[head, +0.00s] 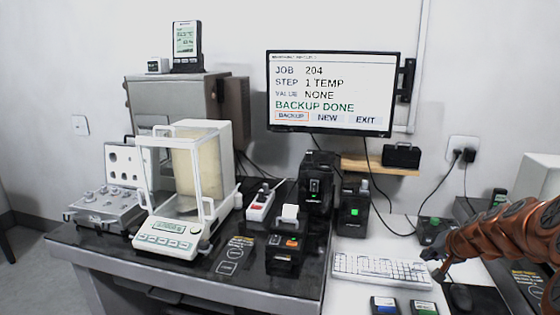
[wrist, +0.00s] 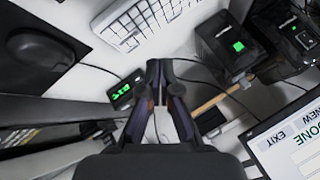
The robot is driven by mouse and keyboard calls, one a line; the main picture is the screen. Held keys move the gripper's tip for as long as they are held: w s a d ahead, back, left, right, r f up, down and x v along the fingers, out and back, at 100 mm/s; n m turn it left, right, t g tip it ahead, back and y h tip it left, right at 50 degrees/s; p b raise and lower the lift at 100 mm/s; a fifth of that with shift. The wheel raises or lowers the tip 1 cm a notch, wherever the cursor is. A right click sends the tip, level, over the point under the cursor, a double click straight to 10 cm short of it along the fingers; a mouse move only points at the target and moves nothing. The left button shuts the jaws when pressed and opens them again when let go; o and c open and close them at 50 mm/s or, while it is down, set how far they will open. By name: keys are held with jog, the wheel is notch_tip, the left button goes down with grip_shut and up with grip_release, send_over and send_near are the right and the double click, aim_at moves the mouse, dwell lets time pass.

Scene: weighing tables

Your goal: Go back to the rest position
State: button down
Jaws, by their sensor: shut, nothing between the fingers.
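My gripper (head: 438,268) is at the right of the head view, at the end of my orange-brown arm, by the right end of the white keyboard (head: 380,268). In the wrist view my gripper (wrist: 157,66) shows dark fingers closed together with nothing held. The keyboard (wrist: 150,20) lies ahead of the fingers there. A small black device with a green display (wrist: 124,92) is just left of the fingertips. I cannot tell whether the fingers touch anything.
A wall monitor (head: 333,92) reads "BACKUP DONE". A balance with a glass shield (head: 170,240) and a small printer (head: 287,243) stand on the dark table. A black mouse (head: 460,297) lies near my arm. Two small cases (head: 384,306) (head: 424,308) lie before the keyboard.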

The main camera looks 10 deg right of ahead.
jog(key=s+a+r+n+g+y+p, duration=0.15)
jog(key=s+a, duration=0.25)
jog(key=a, duration=0.4)
jog(key=s+a+r+n+g+p, duration=0.1)
jog(key=s+a+r+n, duration=0.2)
jog(key=a, duration=0.5)
jog(key=s+a+r+n+g+y+p, duration=0.1)
jog(key=s+a+r+g, duration=0.1)
jog(key=s+a, duration=0.5)
jog(key=s+a+r+n+g+h+p, duration=0.1)
jog(key=s+a+g+p, duration=0.1)
jog(key=s, duration=1)
jog(key=s+a+r+n+g+h+p, duration=0.1)
jog(key=s+a+n+g+h+p, duration=0.1)
jog(key=s, duration=1.1)
jog(key=a+g, duration=0.1)
jog(key=a, duration=0.1)
jog(key=shift+s+a+r+p, duration=0.3)
jog(key=shift+a+r+p, duration=0.05)
jog(key=shift+r+p, duration=0.05)
jog(key=shift+g, duration=0.25)
